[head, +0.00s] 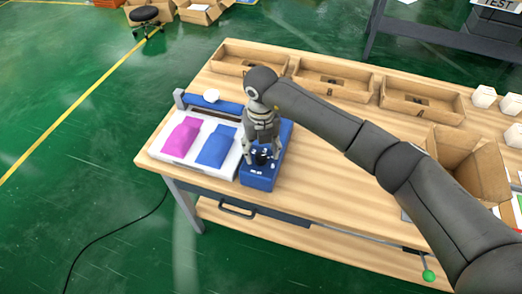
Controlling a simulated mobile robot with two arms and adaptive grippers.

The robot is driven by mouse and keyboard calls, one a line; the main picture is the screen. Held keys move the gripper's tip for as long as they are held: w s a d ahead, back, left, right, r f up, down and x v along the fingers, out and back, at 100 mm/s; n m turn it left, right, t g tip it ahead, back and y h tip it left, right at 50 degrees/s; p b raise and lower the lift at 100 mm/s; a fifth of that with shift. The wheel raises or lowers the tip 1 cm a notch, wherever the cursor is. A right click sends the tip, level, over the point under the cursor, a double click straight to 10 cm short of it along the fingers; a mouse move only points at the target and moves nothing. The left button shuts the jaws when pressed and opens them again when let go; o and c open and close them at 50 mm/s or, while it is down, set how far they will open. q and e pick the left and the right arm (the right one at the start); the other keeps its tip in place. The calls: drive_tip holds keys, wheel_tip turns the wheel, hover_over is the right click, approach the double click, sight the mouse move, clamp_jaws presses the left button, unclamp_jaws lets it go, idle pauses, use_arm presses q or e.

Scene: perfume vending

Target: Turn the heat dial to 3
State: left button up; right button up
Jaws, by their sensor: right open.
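The heat dial (262,157) is a dark knob on top of a small blue control box (258,180) at the table's left front. White marks around it are too small to read. My right gripper (262,154) points down over the box with its fingers spread on either side of the dial. It is open; I cannot tell whether the fingers touch the knob. The box joins a sealing machine with a blue bar (213,104) and a white bed (202,160) holding a pink piece and a blue piece. My left gripper is not in view.
An open cardboard box (467,163) and white cubes (484,97) are at the right. My right arm spans the table's middle. The wooden surface (310,185) right of the control box is clear.

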sight(261, 158)
drive_tip(key=shift+f, duration=1.15)
drive_tip(key=c, duration=1)
drive_tip(key=shift+f+n+b, duration=0.15)
drive_tip(key=shift+n+b, duration=0.55)
drive_tip(key=shift+b, duration=0.2)
drive_tip(key=shift+c, duration=0.2)
drive_tip(key=n+b, duration=0.6)
drive_tip(key=b, duration=0.2)
drive_tip(key=shift+w, duration=0.1)
drive_tip(key=shift+n+b, duration=1.05)
drive_tip(key=shift+n, duration=0.25)
drive_tip(key=shift+r, duration=0.2)
drive_tip(key=o, duration=1)
drive_tip(key=shift+o, duration=0.2)
